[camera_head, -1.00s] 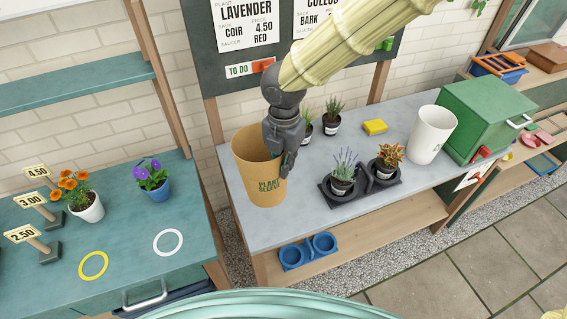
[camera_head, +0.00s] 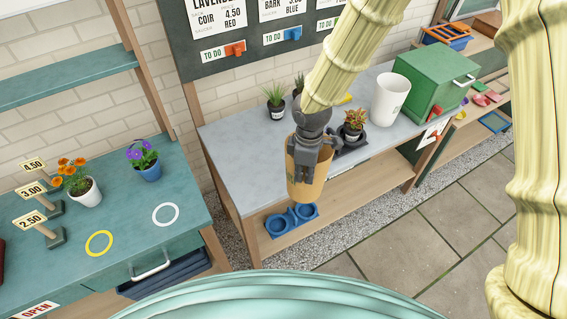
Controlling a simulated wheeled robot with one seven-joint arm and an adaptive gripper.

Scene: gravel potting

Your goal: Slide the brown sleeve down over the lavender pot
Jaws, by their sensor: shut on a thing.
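The brown sleeve (camera_head: 309,185) is an open-topped tan cup. My gripper (camera_head: 312,158) is shut on its wall, pointing down, and holds it in front of the grey table (camera_head: 240,150). In the picture the sleeve overlaps the table's front edge and the wooden shelf below. The lavender pot is not visible now; my gripper and the sleeve cover the left part of the black tray (camera_head: 352,148) where it stood. Whether the sleeve touches the pot cannot be seen.
A pot with red-orange leaves (camera_head: 354,122) stands in the tray's right part. A white cup (camera_head: 390,99) and a green box (camera_head: 436,80) stand to the right. A small green plant (camera_head: 275,104) stands behind. Blue saucers (camera_head: 291,219) lie on the lower shelf. The table's left part is clear.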

